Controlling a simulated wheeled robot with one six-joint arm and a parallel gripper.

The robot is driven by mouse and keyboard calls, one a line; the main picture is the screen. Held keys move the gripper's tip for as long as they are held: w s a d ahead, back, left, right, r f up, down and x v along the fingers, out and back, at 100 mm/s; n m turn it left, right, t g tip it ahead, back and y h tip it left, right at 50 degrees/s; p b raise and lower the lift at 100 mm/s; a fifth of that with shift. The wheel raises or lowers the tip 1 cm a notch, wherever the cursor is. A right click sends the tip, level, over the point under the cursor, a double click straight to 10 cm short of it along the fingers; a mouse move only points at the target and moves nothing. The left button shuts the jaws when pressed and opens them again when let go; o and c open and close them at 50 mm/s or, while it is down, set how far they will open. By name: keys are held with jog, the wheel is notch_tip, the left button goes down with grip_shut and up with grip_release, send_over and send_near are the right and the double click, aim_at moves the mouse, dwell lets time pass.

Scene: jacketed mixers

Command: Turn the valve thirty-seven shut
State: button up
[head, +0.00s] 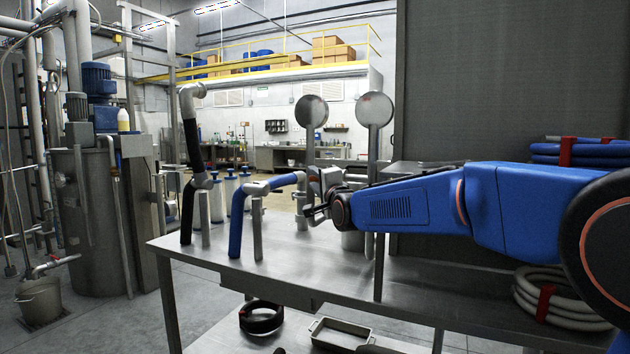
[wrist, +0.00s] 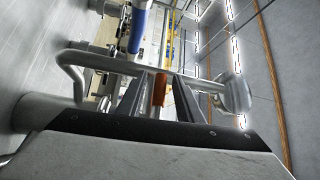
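No readable number shows, so I cannot tell which fitting is valve thirty-seven. A blue bent pipe (head: 237,222) rises from the steel bench and runs right to the metal fittings beside my gripper (head: 318,208). In the wrist view the fingers of my gripper (wrist: 160,92) stand apart, with a small orange piece (wrist: 159,89) showing between them. I cannot clearly see whether they touch it. A bent silver bar (wrist: 100,62) crosses just beyond the fingers. My own wrist hides part of the fittings in the head view.
A black bent pipe (head: 190,150) stands at the left on the steel bench (head: 300,268). A dark panel (head: 500,80) stands behind my arm. The bench's front middle is clear.

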jog(key=shift+w+a, duration=0.1)
jog(key=shift+c, duration=0.4)
grip_shut()
